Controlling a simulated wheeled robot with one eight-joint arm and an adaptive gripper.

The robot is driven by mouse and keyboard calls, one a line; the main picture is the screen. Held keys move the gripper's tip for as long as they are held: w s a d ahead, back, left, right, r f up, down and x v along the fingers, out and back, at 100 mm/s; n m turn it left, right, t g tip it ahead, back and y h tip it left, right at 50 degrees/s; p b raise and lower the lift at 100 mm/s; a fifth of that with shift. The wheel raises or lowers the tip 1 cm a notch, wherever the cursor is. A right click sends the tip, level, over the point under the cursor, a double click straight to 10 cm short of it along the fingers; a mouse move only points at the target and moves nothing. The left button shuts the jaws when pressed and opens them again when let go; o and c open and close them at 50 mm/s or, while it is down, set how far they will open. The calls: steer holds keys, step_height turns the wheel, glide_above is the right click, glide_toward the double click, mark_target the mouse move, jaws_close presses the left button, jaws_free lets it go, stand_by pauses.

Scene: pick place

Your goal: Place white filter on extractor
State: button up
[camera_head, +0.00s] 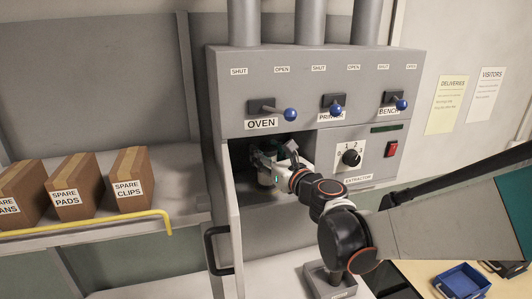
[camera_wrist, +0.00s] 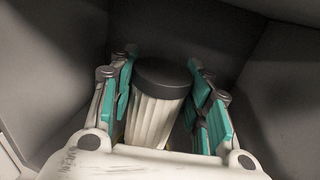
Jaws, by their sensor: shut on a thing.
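The white filter (camera_wrist: 152,117) is a pleated white cylinder with a dark grey cap. In the wrist view it sits between the two teal-padded fingers of my gripper (camera_wrist: 160,105), which is shut on it. In the head view my gripper (camera_head: 268,165) reaches inside the open compartment of the grey extractor (camera_head: 316,67). The filter is mostly hidden there by my gripper and the shadow. I cannot tell whether the filter touches a seat inside.
The extractor door (camera_head: 226,220) hangs open at the left, with a dark handle. A dial (camera_head: 351,157) and red switch (camera_head: 392,150) are right of the opening. Several cardboard boxes (camera_head: 132,180) stand on the left shelf. A blue bin (camera_head: 462,281) is at lower right.

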steer(key=shift+s+f, duration=0.1)
steer(key=shift+f, duration=0.1)
steer(key=shift+f, duration=0.15)
steer(key=o, duration=1.1)
